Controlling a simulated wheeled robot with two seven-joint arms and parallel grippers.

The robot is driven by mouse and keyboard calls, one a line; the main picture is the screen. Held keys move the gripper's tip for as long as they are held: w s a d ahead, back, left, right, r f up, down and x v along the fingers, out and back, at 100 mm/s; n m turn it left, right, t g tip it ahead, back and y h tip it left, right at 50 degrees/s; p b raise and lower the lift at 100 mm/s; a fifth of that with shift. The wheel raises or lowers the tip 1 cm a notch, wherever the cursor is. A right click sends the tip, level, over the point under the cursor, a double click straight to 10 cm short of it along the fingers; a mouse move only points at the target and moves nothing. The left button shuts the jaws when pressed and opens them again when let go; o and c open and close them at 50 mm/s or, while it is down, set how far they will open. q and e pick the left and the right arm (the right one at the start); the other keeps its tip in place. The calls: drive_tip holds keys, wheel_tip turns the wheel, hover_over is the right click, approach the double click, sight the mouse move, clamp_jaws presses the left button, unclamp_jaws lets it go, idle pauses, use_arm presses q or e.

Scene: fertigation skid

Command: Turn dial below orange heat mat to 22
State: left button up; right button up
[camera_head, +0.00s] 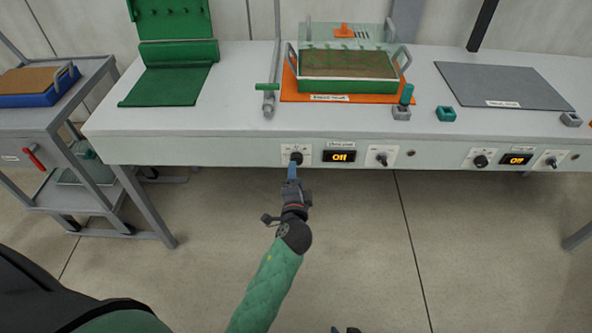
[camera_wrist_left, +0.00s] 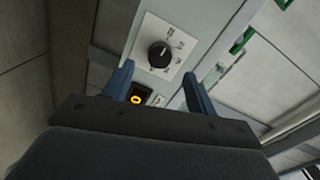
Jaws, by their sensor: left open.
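The orange heat mat (camera_head: 290,96) lies on the white bench with a green-rimmed tray (camera_head: 348,84) of brown soil on it. Below it on the bench's front panel is a black dial (camera_head: 297,158) on a white plate; the display (camera_head: 339,156) to its right reads "Off". My left gripper (camera_head: 293,170) is at the dial, pointing at the panel. In the left wrist view the dial (camera_wrist_left: 159,54) sits beyond and between the two blue fingers (camera_wrist_left: 160,85), which are open and apart from it. My right gripper is not clearly seen; only a dark tip shows at the bottom edge.
A second knob (camera_head: 383,156) is right of the display. Farther right, a grey mat (camera_head: 503,85) has its own dial (camera_head: 481,161) and an "Off" display (camera_head: 516,160). A grey cart (camera_head: 50,125) stands at the left. The floor before the bench is clear.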

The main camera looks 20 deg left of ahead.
use_arm(q)
drive_tip(key=shift+v, duration=0.8)
use_arm(e)
drive_tip(key=shift+f, duration=0.45)
